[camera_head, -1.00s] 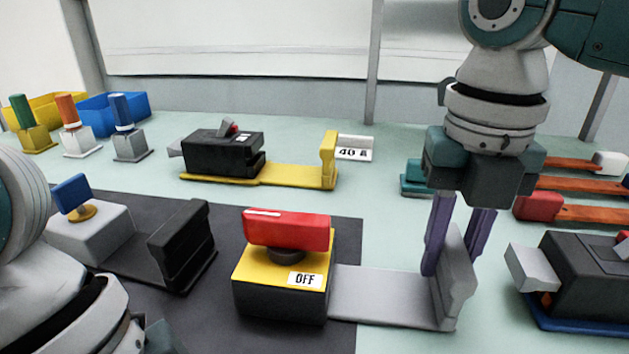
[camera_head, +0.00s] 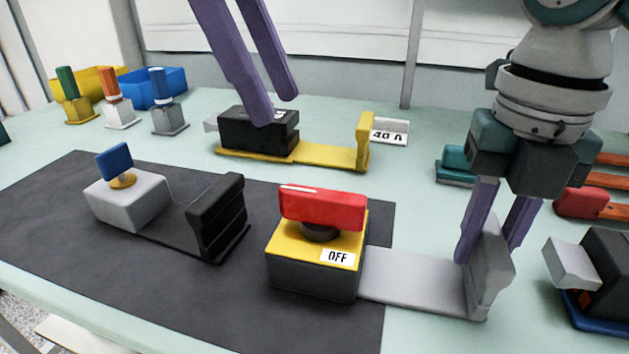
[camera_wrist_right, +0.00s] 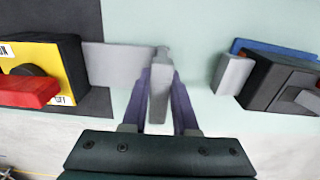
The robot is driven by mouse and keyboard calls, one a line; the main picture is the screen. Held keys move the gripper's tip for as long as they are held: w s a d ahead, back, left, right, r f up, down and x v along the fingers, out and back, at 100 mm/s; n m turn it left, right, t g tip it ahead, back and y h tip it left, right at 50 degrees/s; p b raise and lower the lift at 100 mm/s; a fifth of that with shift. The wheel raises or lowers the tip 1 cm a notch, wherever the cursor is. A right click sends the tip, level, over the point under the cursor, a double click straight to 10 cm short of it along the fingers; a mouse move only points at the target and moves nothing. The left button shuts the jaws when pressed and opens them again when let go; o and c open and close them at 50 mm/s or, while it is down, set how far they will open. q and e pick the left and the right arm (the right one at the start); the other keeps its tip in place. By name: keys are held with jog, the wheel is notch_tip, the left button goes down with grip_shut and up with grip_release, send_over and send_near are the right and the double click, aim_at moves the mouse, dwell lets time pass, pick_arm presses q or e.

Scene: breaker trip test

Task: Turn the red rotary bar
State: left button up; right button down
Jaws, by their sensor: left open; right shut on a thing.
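The red rotary bar (camera_head: 322,209) sits on a dark knob on a box with a yellow top (camera_head: 287,247) and dark sides, with an "OFF" label facing the front. A grey plate (camera_head: 412,278) runs right from the box to an upright grey tab (camera_head: 490,268). My right gripper (camera_head: 487,250) is shut on this grey tab; the right wrist view shows the tab (camera_wrist_right: 159,88) between the purple fingers. The red bar (camera_wrist_right: 28,91) also shows at that view's left edge.
A black breaker (camera_head: 245,130) on a yellow base stands behind. A grey box with a blue knob (camera_head: 115,160) and a black upright tab (camera_head: 218,217) are left on the dark mat (camera_head: 160,290). Another dark breaker (camera_head: 605,262) is right of my right gripper.

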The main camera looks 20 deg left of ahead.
aim_at(317, 193)
pick_arm(q)
jog(key=x, duration=1)
jog(key=shift+d+f, duration=0.15)
jog(key=shift+f, duration=0.05)
grip_shut()
